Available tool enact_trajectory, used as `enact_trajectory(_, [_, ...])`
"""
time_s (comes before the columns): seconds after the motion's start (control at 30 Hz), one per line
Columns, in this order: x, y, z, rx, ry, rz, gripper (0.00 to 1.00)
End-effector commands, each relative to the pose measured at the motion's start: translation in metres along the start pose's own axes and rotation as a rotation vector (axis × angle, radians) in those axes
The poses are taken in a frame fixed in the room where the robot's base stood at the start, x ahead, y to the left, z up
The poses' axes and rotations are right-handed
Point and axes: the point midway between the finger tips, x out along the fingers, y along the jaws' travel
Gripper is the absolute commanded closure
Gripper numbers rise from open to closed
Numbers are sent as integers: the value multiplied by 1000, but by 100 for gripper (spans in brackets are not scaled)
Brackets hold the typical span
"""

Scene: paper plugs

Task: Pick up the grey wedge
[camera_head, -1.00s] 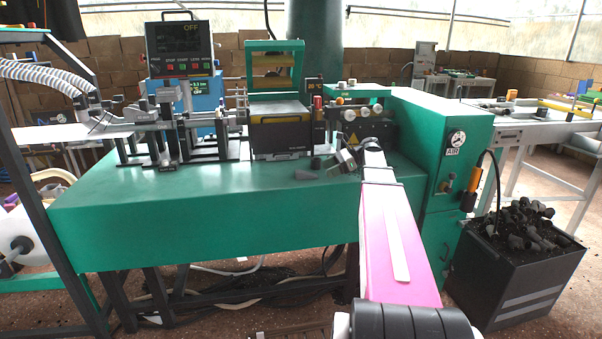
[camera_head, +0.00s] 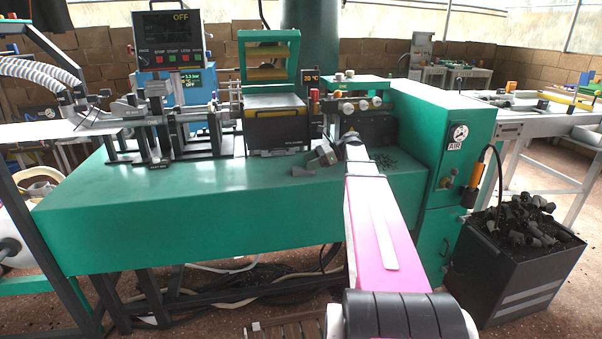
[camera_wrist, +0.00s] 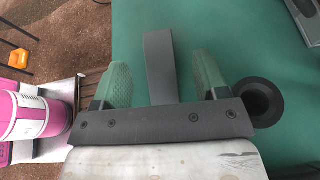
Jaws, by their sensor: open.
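The grey wedge (camera_wrist: 160,65) shows in the wrist view as a long, flat grey piece over the green table top. It lies between the two green fingertips of my gripper (camera_wrist: 165,80), with a gap on each side. Its lower end is hidden behind the dark gripper bar. My gripper is open. In the head view my gripper (camera_head: 322,155) is low over the green table, by the front of the machine. Small dark grey shapes cluster there, and I cannot tell which is the wedge.
A dark round plug (camera_wrist: 263,101) is just right of the right finger. Machine parts (camera_head: 275,127) stand behind. A black bin (camera_head: 515,285) full of dark pieces stands at the right.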

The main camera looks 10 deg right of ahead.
Motion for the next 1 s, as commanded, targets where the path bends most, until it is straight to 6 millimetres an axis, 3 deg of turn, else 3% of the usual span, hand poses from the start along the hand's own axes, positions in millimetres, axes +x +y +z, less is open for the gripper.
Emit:
enact_trajectory(0.3, [42, 3, -1, 0, 0, 2, 33])
enact_trajectory(0.57, [46, 2, 0, 0, 0, 0, 33])
enact_trajectory(0.73, [46, 2, 0, 0, 0, 1, 85])
enact_trajectory(1.0, [45, 2, 0, 0, 0, 1, 86])
